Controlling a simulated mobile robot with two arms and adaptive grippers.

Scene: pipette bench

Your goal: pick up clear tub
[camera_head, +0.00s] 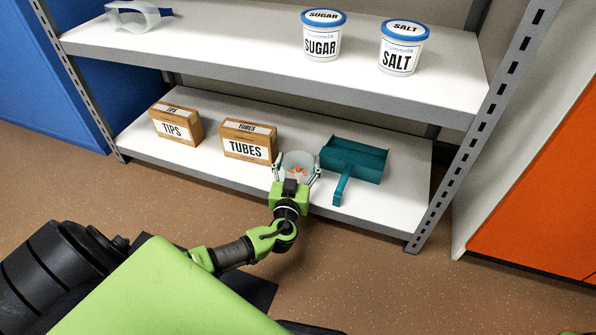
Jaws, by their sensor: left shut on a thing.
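The clear tub (299,162) is on the lower shelf, between the TUBES box and the teal scoop. It is see-through, with small orange-red bits inside. My left gripper (297,172) reaches in from the front and is shut on the tub, one finger at each side. The gripper body hides the tub's near lower part. I cannot tell whether the tub's base touches the shelf. My right gripper is not in view.
A TUBES box (248,150) and a TIPS box (174,129) stand left of the tub. A teal scoop (355,160) lies close on the right.

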